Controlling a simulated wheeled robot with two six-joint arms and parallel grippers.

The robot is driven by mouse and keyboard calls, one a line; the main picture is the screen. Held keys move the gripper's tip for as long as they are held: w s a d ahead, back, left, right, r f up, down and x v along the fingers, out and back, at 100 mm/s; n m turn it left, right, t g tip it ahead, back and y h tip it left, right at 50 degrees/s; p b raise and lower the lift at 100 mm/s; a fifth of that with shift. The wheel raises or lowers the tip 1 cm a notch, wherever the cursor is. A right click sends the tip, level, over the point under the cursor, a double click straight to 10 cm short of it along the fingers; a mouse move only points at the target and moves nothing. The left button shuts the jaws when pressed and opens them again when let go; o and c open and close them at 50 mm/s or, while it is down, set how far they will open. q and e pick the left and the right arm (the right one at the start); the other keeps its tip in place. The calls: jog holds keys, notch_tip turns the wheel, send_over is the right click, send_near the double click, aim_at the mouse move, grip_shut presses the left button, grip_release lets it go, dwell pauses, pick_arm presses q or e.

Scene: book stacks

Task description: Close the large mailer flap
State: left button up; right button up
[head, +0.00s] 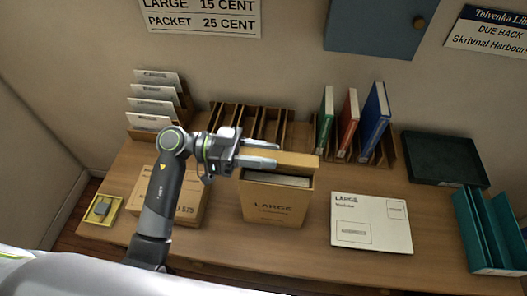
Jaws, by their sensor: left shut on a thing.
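The large mailer (273,207) is a brown card box marked LARGE, standing upright in the middle of the wooden table. A grey and white item (290,180) shows inside its open top. Its flap (300,159) stands raised along the back edge. My left gripper (277,154) reaches in from the left at the flap's upper left part and is shut on the flap, with one finger above and one in front. My right gripper is not in view.
A white LARGE label sheet (371,223) lies right of the mailer. A lower brown box (190,205) stands left, partly behind my arm. Behind are an empty slotted rack (246,122) and a rack with green, red and blue books (372,121). A teal holder (482,232) stands far right.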

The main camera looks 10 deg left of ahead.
pick_arm(q)
jog(key=shift+s, duration=0.1)
jog(key=m, duration=0.1)
jog(key=s+m, duration=0.1)
jog(key=shift+f+m, duration=0.1)
jog(key=shift+m, duration=0.2)
jog(key=m, duration=0.1)
jog(key=s+f+m, duration=0.1)
jog(key=m, duration=0.1)
jog(key=shift+s+m, duration=0.2)
jog(key=shift+m, duration=0.1)
jog(key=shift+s+m, duration=0.1)
jog(key=shift+m, duration=0.2)
jog(key=o, duration=0.9)
